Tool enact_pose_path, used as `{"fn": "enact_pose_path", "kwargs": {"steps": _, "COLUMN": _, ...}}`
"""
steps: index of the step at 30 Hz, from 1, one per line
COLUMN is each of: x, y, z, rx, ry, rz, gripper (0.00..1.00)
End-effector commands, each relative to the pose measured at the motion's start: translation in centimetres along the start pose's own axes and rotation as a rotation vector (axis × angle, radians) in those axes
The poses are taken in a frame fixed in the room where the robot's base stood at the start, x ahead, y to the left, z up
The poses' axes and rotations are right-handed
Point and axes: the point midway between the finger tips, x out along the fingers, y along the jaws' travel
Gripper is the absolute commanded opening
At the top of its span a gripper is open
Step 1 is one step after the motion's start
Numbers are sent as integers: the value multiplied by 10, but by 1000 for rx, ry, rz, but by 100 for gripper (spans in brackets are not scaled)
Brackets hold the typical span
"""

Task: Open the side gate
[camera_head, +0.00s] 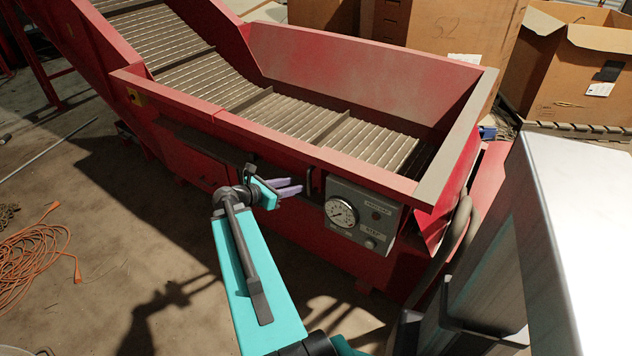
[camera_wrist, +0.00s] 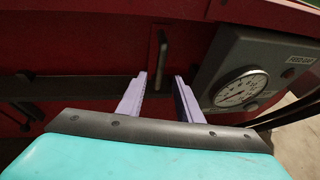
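The red conveyor hopper (camera_head: 330,215) has a side wall facing me, and a dark upright handle (camera_wrist: 162,50) is on it. In the wrist view the red panel (camera_wrist: 105,50) around the handle looks flush, but I cannot clearly make out the gate's edges. My gripper (camera_head: 300,185) points at this side wall, just left of the control box. In the wrist view my gripper (camera_wrist: 163,76) is open, with its two lilac fingers apart and nothing between them. The handle is ahead of the fingertips, roughly in line with the gap; I see no contact.
A grey control box (camera_head: 362,215) with a round gauge is right of the handle; it also shows in the wrist view (camera_wrist: 262,75). An orange cable coil (camera_head: 35,262) lies on the floor at left. Cardboard boxes (camera_head: 450,35) stand behind the hopper.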

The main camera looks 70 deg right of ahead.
Motion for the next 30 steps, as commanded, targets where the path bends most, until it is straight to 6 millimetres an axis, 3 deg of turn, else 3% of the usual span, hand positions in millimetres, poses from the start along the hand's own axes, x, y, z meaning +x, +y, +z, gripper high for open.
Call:
{"fn": "enact_pose_path", "kwargs": {"steps": 24, "x": 109, "y": 0, "z": -1, "rx": 0, "ry": 1, "rz": -3, "gripper": 32}}
{"fn": "enact_pose_path", "kwargs": {"steps": 30, "x": 126, "y": 0, "z": 0, "rx": 1, "ry": 1, "rz": -2, "gripper": 32}}
